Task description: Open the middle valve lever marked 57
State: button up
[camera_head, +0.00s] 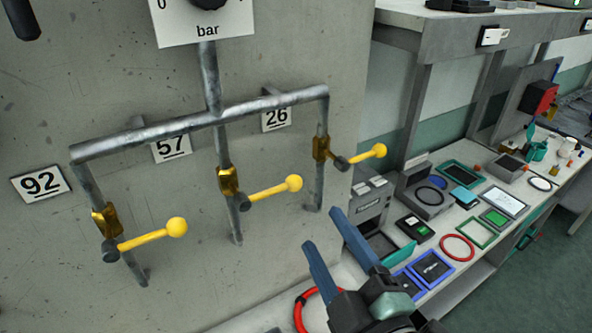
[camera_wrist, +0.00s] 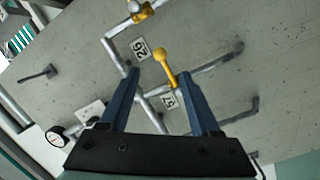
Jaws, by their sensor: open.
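The middle valve lever (camera_head: 272,190) is yellow with a ball end and points right, across its vertical pipe. Its plate marked 57 (camera_head: 171,148) is on the wall to the upper left. In the wrist view the middle lever (camera_wrist: 166,67) shows between and beyond my fingertips, its ball towards the top. My gripper (camera_head: 321,228) is open and empty, to the lower right of that lever in the head view. It also shows in the wrist view (camera_wrist: 160,80). I see no contact. The right finger hides part of the middle valve in the wrist view.
Lever 92 (camera_head: 152,236) is on the left and lever 26 (camera_head: 367,155) on the right, both pointing right. The grey pipe (camera_head: 165,132) crosses above them, below a gauge (camera_head: 204,18). A cluttered bench (camera_head: 470,275) stands at the right. A red ring (camera_head: 302,312) is below my gripper.

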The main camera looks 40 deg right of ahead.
aim_at(296, 188)
jog(key=x, duration=1.1)
jog(key=shift+w+r, duration=0.1)
jog(key=shift+w, duration=0.35)
jog(key=shift+w+d, duration=0.15)
jog(key=shift+w, duration=0.2)
grip_shut()
dwell(0.8)
